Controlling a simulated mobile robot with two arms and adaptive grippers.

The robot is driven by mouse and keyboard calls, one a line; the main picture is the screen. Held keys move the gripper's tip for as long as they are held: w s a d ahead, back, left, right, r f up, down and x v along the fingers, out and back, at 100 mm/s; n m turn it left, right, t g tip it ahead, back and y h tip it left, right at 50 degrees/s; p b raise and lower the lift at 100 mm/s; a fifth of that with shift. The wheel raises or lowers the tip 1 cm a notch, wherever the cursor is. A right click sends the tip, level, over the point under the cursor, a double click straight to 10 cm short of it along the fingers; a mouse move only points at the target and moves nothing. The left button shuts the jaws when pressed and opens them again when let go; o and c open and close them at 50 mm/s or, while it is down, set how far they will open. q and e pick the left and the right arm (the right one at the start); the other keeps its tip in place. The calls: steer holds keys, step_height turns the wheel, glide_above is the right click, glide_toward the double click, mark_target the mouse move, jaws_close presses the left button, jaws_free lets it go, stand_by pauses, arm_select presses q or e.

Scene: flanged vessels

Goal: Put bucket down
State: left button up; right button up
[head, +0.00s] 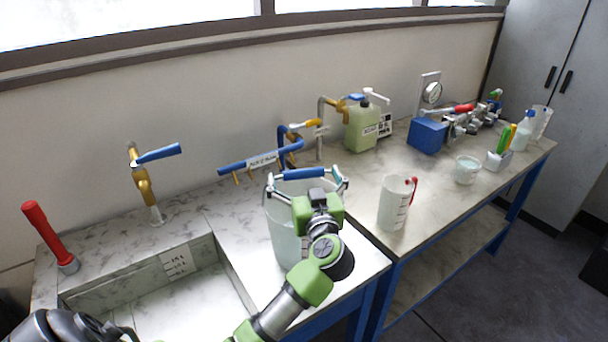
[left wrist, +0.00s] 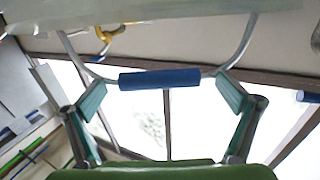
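The bucket (head: 283,232) is a tall translucent whitish vessel on the counter right of the sink. Its base looks to be on the countertop, though my arm hides part of it. Its wire handle is up, with a blue grip (head: 303,174). My left gripper (head: 307,181) is over the bucket, fingers spread wide. In the left wrist view, the blue grip (left wrist: 160,78) lies crosswise between the two teal finger pads, with visible gaps at both ends. The bucket's pale rim (left wrist: 170,12) shows at the top there. My right gripper is not in view.
The sink basin (head: 165,300) is left of the bucket, with a blue-handled tap (head: 146,185) behind. Blue piping (head: 262,160) runs close behind the bucket. A measuring jug (head: 394,203) stands to the right. A green canister (head: 361,127) stands at the back.

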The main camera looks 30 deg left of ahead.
arm_select(q)
steer(key=shift+s+d+f, duration=0.1)
steer(key=shift+s+d, duration=0.15)
steer(key=shift+d, duration=0.1)
steer(key=b+v, duration=0.2)
steer(key=v, duration=0.9)
steer(key=shift+r, duration=0.25)
